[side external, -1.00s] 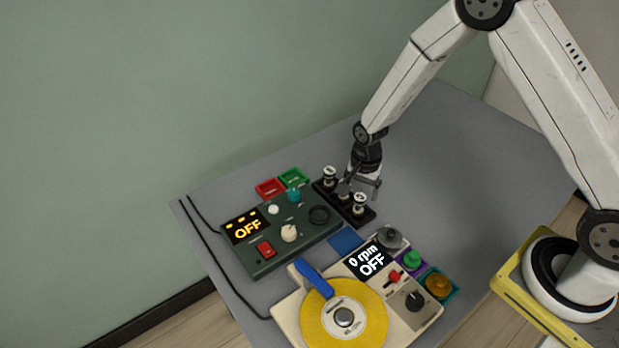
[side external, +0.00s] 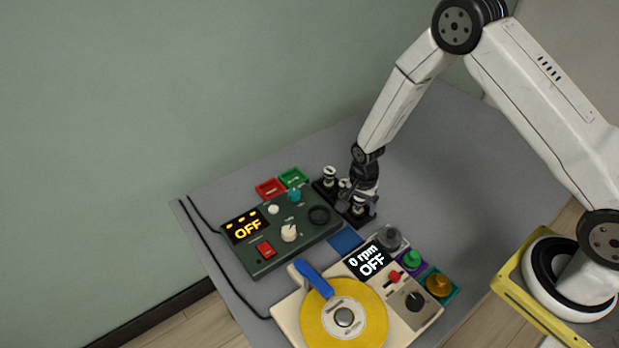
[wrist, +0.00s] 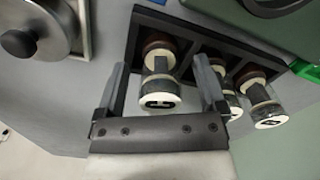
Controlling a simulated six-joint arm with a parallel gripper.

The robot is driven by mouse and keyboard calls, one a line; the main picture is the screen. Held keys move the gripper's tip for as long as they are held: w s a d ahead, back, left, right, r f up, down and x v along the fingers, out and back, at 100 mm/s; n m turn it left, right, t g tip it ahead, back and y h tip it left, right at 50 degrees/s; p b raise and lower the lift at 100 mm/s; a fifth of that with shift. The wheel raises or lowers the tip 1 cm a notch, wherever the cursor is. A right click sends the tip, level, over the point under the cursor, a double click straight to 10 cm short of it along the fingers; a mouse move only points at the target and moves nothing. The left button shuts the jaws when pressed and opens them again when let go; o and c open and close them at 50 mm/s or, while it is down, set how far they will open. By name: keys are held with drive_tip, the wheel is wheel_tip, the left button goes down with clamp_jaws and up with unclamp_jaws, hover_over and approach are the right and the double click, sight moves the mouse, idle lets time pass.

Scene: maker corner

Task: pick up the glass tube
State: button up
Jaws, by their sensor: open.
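Three short upright tubes with pale, dark-marked tops and reddish-brown lower ends stand in a black rack (side external: 319,187); the rack's edge also shows in the wrist view (wrist: 150,17). I cannot tell which is meant by the glass tube. My gripper (wrist: 161,66) is open and empty. In the wrist view its fingers lie either side of the leftmost tube (wrist: 160,93), with gaps. The right finger partly hides the middle tube (wrist: 230,98). The right tube (wrist: 265,105) is clear of the fingers. In the side view my gripper (side external: 357,193) is low over the rack's near end.
A green control box (side external: 262,262) reading OFF stands left of the rack. A cream machine with a yellow disc (side external: 343,322) stands in front, reading 0 rpm OFF. Red (side external: 269,187) and green (side external: 293,177) trays lie behind the box. The table (side external: 440,150) is clear to the right.

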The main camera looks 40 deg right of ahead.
idle(0.4)
clamp_jaws()
drive_tip(key=shift+r, duration=0.1)
drive_tip(key=shift+r, duration=0.65)
drive_tip(key=s+r, duration=1.1)
drive_tip(key=s, duration=0.3)
drive_tip(key=shift+r, duration=0.25)
drive_tip(key=shift+d, duration=0.1)
drive_tip(key=shift+w, duration=0.1)
